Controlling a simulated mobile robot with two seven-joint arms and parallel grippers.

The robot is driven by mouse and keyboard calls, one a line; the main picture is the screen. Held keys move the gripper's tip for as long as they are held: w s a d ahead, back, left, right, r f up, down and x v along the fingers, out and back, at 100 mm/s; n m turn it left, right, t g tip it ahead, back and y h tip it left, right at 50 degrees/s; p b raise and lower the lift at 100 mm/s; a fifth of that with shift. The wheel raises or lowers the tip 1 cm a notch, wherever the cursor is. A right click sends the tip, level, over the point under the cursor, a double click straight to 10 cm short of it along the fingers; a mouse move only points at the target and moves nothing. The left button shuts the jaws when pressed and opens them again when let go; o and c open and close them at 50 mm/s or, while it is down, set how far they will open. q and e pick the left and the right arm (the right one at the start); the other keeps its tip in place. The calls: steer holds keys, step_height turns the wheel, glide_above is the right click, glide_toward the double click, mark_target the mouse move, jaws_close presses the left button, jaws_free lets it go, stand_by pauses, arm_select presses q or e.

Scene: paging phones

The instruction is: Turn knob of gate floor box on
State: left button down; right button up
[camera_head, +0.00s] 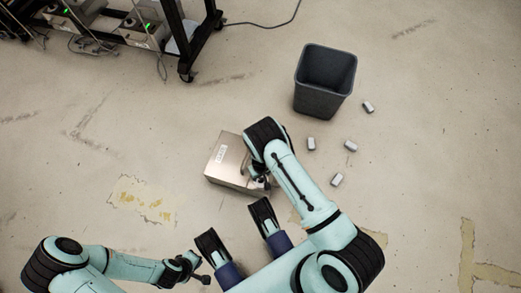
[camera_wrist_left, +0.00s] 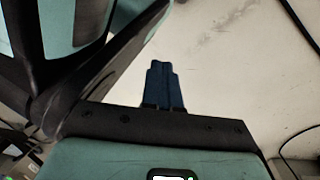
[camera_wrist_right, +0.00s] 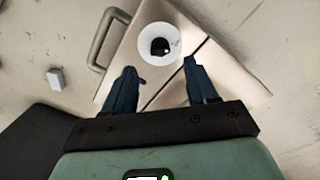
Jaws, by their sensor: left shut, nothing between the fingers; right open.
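The gate floor box (camera_head: 222,158) is a beige metal case with a label, lying on the floor in the middle of the head view. In the right wrist view its top face (camera_wrist_right: 205,65) carries a white round dial plate with a black knob (camera_wrist_right: 160,46) at its centre. My right gripper (camera_wrist_right: 159,66) is open over the box, its two fingers apart and pointing toward the dial, with the knob just beyond the tips. In the head view the right arm hides the knob. My left gripper (camera_wrist_left: 161,64) is shut and empty, low at the left of the head view (camera_head: 204,279).
A metal handle (camera_wrist_right: 104,40) stands up from one side of the box. A dark waste bin (camera_head: 322,82) stands behind and right, with several small grey blocks (camera_head: 350,146) on the floor nearby. A black wheeled rack (camera_head: 185,40) with cables is at the upper left. Floor left of the box is clear.

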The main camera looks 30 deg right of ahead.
mark_target(261, 179)
arm_select(q)
steer(key=shift+g, duration=0.8)
steer(key=s, duration=0.1)
steer(key=s+f+b, duration=0.1)
steer(key=s, duration=0.1)
steer(key=s+f, duration=0.1)
steer(key=shift+s+a+f+b, duration=0.1)
steer(key=shift+s+a+b, duration=0.15)
steer(key=shift+b, duration=0.15)
arm_select(e)
step_height(261, 179, down, 6)
steer(key=shift+f, duration=0.1)
steer(key=c, duration=1.1)
